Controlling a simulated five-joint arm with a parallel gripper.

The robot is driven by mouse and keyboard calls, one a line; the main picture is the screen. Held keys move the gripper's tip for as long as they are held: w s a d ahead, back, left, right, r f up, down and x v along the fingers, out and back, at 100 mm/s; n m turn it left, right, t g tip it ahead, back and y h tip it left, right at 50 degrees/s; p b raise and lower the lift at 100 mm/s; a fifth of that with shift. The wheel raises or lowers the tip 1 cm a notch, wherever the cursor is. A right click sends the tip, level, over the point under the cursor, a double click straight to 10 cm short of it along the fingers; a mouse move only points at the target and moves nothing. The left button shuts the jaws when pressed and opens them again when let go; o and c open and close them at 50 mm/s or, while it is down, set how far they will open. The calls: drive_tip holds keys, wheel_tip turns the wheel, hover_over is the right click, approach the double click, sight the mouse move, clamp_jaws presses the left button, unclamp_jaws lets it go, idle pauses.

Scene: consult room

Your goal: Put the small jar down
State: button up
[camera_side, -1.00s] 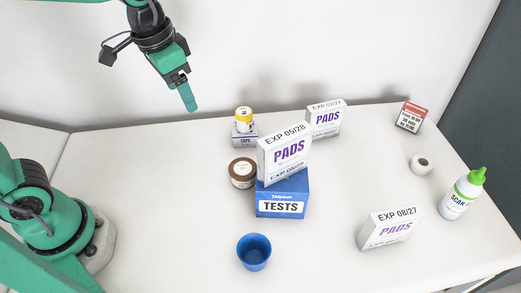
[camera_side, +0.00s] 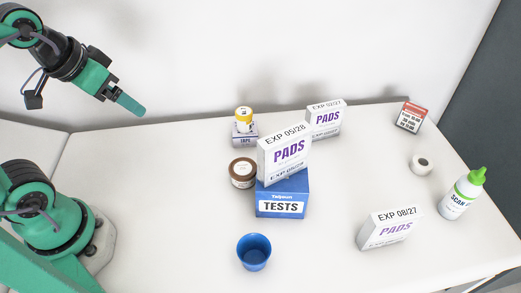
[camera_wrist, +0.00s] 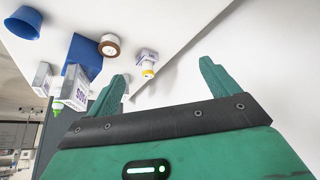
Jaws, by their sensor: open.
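A small white jar with a yellow lid (camera_side: 244,114) stands upright on a small white and purple box (camera_side: 244,137) at the back of the table; its yellow lid also shows in the wrist view (camera_wrist: 148,73). A wider jar with a brown lid (camera_side: 242,172) stands on the table in front of that box and shows in the wrist view (camera_wrist: 109,45). My gripper (camera_side: 130,105) is up and to the left of both jars, apart from them. In the wrist view its two fingers (camera_wrist: 162,75) are spread with nothing between them.
A blue TESTS box (camera_side: 282,195) bears a white PADS box (camera_side: 283,152). A blue cup (camera_side: 254,250) stands in front. Other PADS boxes (camera_side: 324,118) (camera_side: 389,229), a red-white box (camera_side: 410,117), a white roll (camera_side: 421,164) and a green-capped bottle (camera_side: 460,195) stand rightward.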

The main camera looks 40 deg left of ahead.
drive_tip(key=shift+w+d, duration=0.1)
drive_tip(key=shift+w, duration=0.05)
drive_tip(key=m+g, duration=0.4)
drive_tip(key=m, duration=0.3)
hover_over(240, 168)
drive_tip(key=s+a, duration=0.1)
drive_tip(key=shift+h, duration=0.3)
wheel_tip(240, 168, down, 14)
drive_tip(key=shift+r, duration=0.15)
drive_tip(key=shift+d+f, duration=0.4)
drive_tip(key=shift+w+f, duration=0.2)
drive_tip(key=shift+f, duration=1.1)
drive_tip(key=shift+w+d+f, duration=0.1)
drive_tip(key=shift+w+f, duration=0.05)
drive_tip(key=shift+f, duration=1.15)
drive_tip(key=shift+w+d+f, duration=0.1)
drive_tip(key=shift+w+f, duration=0.05)
drive_tip(key=shift+f, duration=1.1)
